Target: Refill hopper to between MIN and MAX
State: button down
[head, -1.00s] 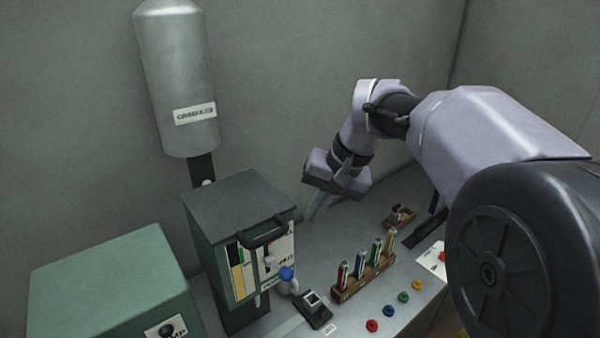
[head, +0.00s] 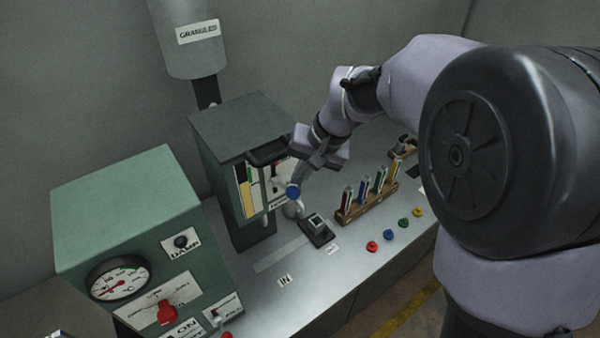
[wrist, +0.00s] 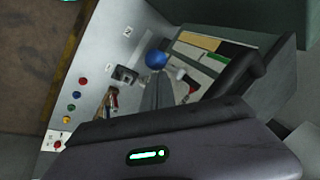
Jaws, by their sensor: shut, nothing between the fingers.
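The hopper (head: 215,150) is a dark grey-green box with a black handle (head: 268,152) on its front. Its front window (head: 249,200) shows a yellow fill beside a green band; the MIN and MAX marks are too small to read. The granules silo (head: 190,50) hangs above.
A green machine (head: 125,205) with a gauge (head: 120,279) and red lever stands at the left. A small black device (head: 317,231), a wooden rack (head: 367,204) of coloured tubes and several coloured buttons lie right of the hopper. The front bench strip (head: 300,275) is clear.

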jog(key=shift+w, duration=0.15)
jog(key=shift+f+b, duration=0.1)
jog(key=shift+b, duration=0.2)
jog(key=b, duration=0.3)
jog(key=shift+s+d+f+t, duration=0.15)
jog(key=shift+s+f+t, duration=0.05)
jog(key=shift+f+t, duration=0.1)
jog(key=shift+y+b, duration=0.3)
jog(key=shift+b, duration=0.15)
jog(key=f+t+y+b, duration=0.1)
jog(key=b, duration=0.6)
jog(key=s+f+t+y+b, duration=0.1)
jog(key=t+b, duration=0.1)
jog(key=b, duration=0.6)
jog(key=d+f+t+y+b, duration=0.1)
jog(key=f+b, duration=0.1)
jog(key=b, duration=0.5)
jog(key=shift+s+f+n+b, duration=0.1)
jog(key=shift+s+n+b, duration=0.2)
jog(key=shift+b, duration=0.05)
jog(key=shift+b, duration=0.3)
